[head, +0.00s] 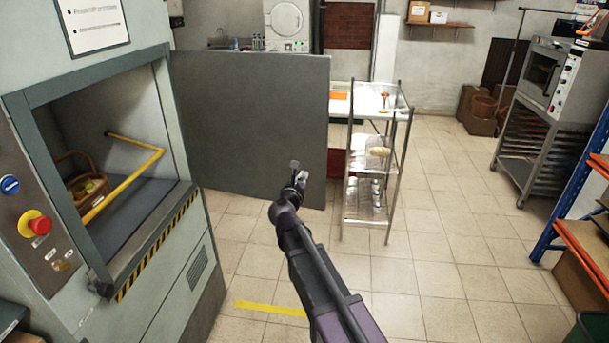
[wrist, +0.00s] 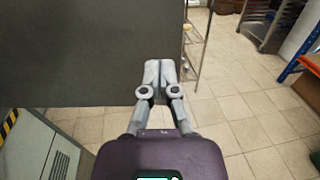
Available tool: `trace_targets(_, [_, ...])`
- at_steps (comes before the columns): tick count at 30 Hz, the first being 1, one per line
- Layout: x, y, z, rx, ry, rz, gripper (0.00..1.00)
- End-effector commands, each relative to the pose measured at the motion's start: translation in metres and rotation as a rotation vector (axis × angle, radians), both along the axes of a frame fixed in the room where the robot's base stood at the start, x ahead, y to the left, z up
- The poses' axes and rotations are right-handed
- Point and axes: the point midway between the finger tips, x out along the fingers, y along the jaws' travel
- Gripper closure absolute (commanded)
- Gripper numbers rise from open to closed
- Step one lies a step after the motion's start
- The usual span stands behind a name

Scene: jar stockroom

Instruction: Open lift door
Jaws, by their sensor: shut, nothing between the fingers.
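The grey lift (head: 190,235) stands at the left in the head view, its opening uncovered. A dark grey flat door panel (head: 250,120) stands out from the far side of the opening, swung wide; it also fills the upper left of the wrist view (wrist: 70,55). Inside the lift are a wicker basket (head: 78,184) and a bent yellow bar (head: 135,175). My gripper (head: 296,168) is shut and empty, its tips together in the wrist view (wrist: 160,66). It overlaps the panel's lower right part in the head view; I cannot tell whether they touch.
A metal shelf trolley (head: 366,218) stands just right of the panel's free edge. A red button (head: 35,223) and a blue button (head: 10,185) sit on the lift's front. Tiled floor (head: 445,270) is clear at centre right. A blue-orange rack (head: 570,215) stands far right.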

Motion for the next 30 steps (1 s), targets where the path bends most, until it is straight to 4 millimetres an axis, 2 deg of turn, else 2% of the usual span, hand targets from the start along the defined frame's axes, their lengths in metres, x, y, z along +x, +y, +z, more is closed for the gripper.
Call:
trace_targets(21, [0.101, -0.024, 0.000, 0.000, 0.000, -0.001, 1.00])
trace_targets(30, [0.122, -0.031, 0.000, 0.000, 0.000, 0.000, 1.00])
